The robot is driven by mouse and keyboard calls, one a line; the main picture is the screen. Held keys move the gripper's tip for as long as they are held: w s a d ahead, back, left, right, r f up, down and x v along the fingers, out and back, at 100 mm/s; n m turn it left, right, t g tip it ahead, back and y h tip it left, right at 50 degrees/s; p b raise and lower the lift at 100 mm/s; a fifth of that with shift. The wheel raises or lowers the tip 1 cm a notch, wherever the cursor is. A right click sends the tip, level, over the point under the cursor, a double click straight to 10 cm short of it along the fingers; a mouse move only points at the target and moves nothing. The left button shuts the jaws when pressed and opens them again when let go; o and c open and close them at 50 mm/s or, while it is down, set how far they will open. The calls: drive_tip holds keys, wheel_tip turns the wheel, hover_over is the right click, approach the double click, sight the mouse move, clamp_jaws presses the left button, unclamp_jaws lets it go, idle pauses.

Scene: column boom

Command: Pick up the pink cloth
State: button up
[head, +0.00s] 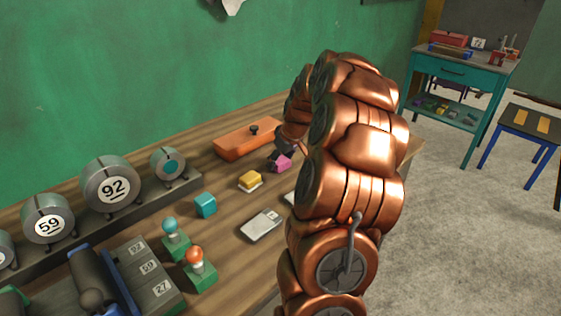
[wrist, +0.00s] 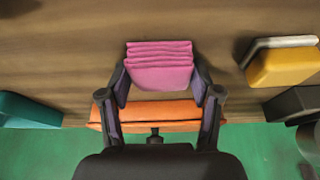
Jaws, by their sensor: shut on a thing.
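The pink cloth (wrist: 160,68) is a small folded stack with several layers. In the wrist view it sits between the two fingers of my gripper (wrist: 160,92), which is shut on it. In the head view the cloth (head: 280,163) shows at the tip of my gripper (head: 284,152), near the back of the wooden bench. My copper arm hides part of the bench around it. I cannot tell whether the cloth touches the bench top.
An orange box with a black knob (head: 248,139) stands just behind the cloth. A yellow block on a pale base (head: 250,181), a teal cube (head: 205,205) and a grey flat device (head: 261,225) lie nearby. The green wall (head: 150,80) bounds the bench.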

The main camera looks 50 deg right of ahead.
sight(280, 163)
drive_tip(key=shift+r+b, duration=0.4)
drive_tip(key=shift+r, duration=1.25)
drive_tip(key=shift+s+a+r, duration=0.2)
drive_tip(key=shift+s+a, duration=0.55)
drive_tip(key=s+a, duration=0.3)
drive_tip(key=s+a+b, duration=0.1)
drive_tip(key=s+a, duration=0.2)
drive_tip(key=s+a+r+b, duration=0.1)
drive_tip(key=s+a, duration=0.2)
drive_tip(key=s, duration=0.1)
drive_tip(key=shift+a+r, duration=0.1)
drive_tip(key=shift+a, duration=0.2)
drive_tip(key=o, duration=0.6)
drive_tip(key=c, duration=0.5)
